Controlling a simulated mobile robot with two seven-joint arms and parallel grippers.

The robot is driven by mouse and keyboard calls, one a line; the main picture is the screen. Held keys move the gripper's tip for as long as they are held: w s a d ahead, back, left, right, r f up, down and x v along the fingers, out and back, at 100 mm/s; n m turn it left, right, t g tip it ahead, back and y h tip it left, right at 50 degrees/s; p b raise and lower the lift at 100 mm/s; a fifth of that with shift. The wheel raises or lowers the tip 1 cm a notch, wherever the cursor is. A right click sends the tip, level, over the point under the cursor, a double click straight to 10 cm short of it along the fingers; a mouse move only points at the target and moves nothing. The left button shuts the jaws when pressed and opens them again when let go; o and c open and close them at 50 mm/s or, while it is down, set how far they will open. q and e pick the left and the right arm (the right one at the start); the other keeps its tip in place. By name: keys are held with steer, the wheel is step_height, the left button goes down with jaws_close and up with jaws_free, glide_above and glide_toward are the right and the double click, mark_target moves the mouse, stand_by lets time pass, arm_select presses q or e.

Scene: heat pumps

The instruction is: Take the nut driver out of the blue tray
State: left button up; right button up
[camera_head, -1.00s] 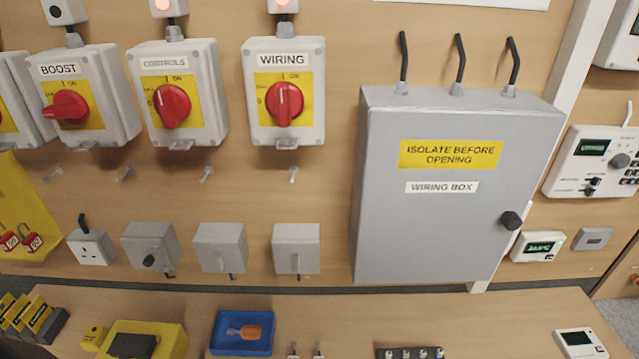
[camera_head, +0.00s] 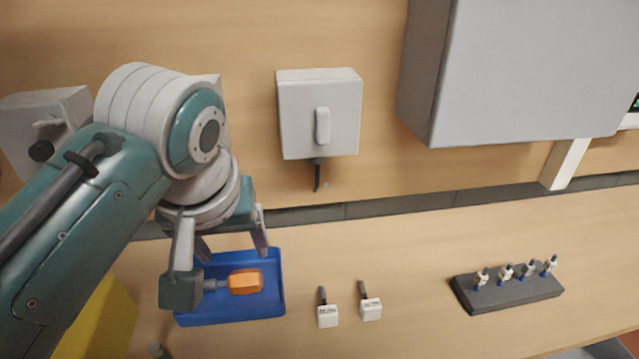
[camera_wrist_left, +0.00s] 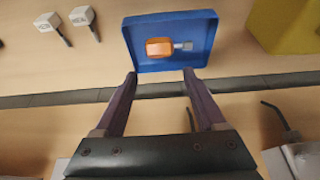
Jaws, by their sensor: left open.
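The nut driver (camera_head: 245,282) has an orange handle and a grey shaft and lies flat in the blue tray (camera_head: 278,300) on the bench. In the left wrist view the nut driver (camera_wrist_left: 160,47) lies near the tray's middle, and the tray (camera_wrist_left: 207,22) is beyond the fingertips. My left gripper (camera_head: 222,264) is open and empty. In the head view its fingers hang over the tray's left part and hide some of it. In the wrist view the fingertips (camera_wrist_left: 160,75) are apart at the tray's edge, not touching the nut driver. My right gripper is not in view.
Two small white-tagged pieces (camera_head: 327,314) lie right of the tray. A dark block with several small padlock-like pieces (camera_head: 508,287) is farther right. A yellow box (camera_head: 100,318) stands left of the tray. A grey wall box (camera_head: 320,112) is behind. The bench between is clear.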

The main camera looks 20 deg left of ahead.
arm_select(q)
glide_above(245, 271)
steer(key=s+d, duration=0.1)
steer(key=s, duration=0.1)
step_height(245, 271, down, 4)
steer(key=shift+d+f+b, duration=0.1)
steer(key=shift+d+b, duration=0.05)
steer(key=shift+b, duration=0.2)
steer(key=b+x, duration=0.1)
steer(key=x, duration=0.4)
steer(key=shift+w, duration=0.1)
steer(key=shift+c, duration=0.4)
jaws_close()
